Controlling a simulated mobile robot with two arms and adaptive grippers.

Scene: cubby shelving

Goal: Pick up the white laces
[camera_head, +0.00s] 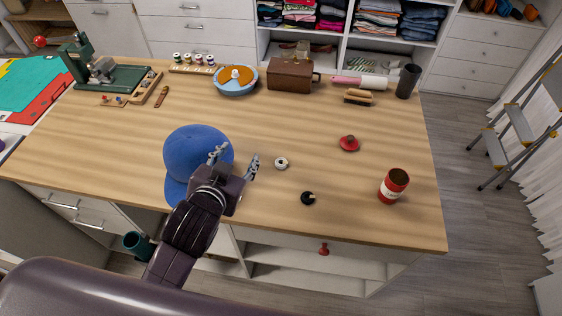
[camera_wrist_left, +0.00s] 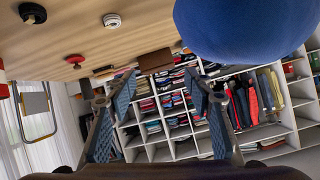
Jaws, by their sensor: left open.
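The white laces appear to be the small round white coil with a dark centre (camera_head: 281,163) on the wooden table, right of the blue cap. It also shows at the top of the left wrist view (camera_wrist_left: 112,20), where the scene is upside down. My left gripper (camera_head: 236,160) is open and empty, just left of the white coil and apart from it, beside the cap. Its two spread fingers also show in the left wrist view (camera_wrist_left: 158,85). My right gripper is not in view.
The blue cap (camera_head: 192,147) stands close to my left gripper. A similar black coil (camera_head: 308,198) lies near the front edge, with a red can (camera_head: 393,186) and a red lidded item (camera_head: 349,143) to the right. The table around the white coil is clear.

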